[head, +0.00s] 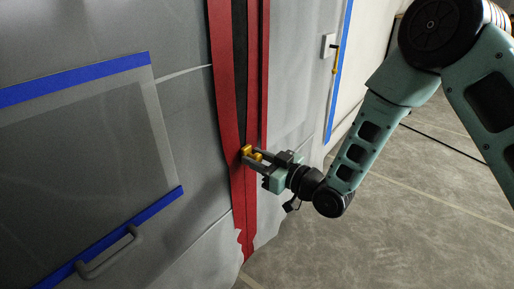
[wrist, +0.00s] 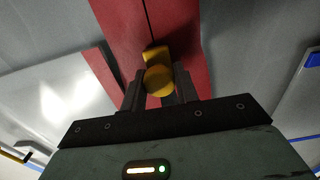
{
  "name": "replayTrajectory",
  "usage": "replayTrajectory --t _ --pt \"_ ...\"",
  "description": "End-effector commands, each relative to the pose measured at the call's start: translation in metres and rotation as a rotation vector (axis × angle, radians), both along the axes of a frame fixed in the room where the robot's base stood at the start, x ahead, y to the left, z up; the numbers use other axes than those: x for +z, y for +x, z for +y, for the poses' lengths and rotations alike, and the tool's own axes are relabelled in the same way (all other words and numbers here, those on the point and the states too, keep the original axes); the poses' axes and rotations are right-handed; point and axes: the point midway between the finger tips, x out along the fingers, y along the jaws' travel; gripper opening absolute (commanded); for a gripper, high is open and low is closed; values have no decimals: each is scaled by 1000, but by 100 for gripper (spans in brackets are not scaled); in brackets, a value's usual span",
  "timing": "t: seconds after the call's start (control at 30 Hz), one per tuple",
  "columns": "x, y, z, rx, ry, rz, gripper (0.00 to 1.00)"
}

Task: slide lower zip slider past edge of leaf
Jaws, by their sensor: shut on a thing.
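The lower zip slider (head: 247,150) is a small yellow piece on the red zip strip (head: 224,100) of a grey plastic sheet wall. My gripper (head: 254,160) reaches it from the right and is shut on it. In the wrist view the yellow slider (wrist: 158,75) sits between the two dark fingers (wrist: 158,90), against the red strip (wrist: 185,30). Above the slider, in the head view, the strip is parted and a dark gap (head: 240,60) shows. Below it the red bands lie close together down to a ragged lower end. I cannot make out the leaf's edge for certain.
A grey panel edged with blue tape (head: 75,80) is on the left, with a grey handle (head: 110,252) below it. A white plate with a yellow-tipped lever (head: 329,47) is at upper right. A dark cable (head: 445,142) crosses the floor. The floor at lower right is clear.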

Motion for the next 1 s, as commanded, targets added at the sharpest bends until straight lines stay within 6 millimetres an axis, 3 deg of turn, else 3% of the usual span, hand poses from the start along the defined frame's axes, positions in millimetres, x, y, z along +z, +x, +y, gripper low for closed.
replayTrajectory --t 0.03,0.3,0.5,0.87,0.9,0.93,1.0 --pt "-24 -1 -1 0 -2 7 0" --pt "-64 -1 -1 0 -3 5 0" --pt "-74 -1 -1 0 -2 5 0" --pt "-74 -1 -1 0 -4 5 0" --pt "-74 -1 -1 0 -3 5 38" --pt "-74 -1 -1 0 -3 5 47" --pt "-74 -1 -1 0 -2 4 49"
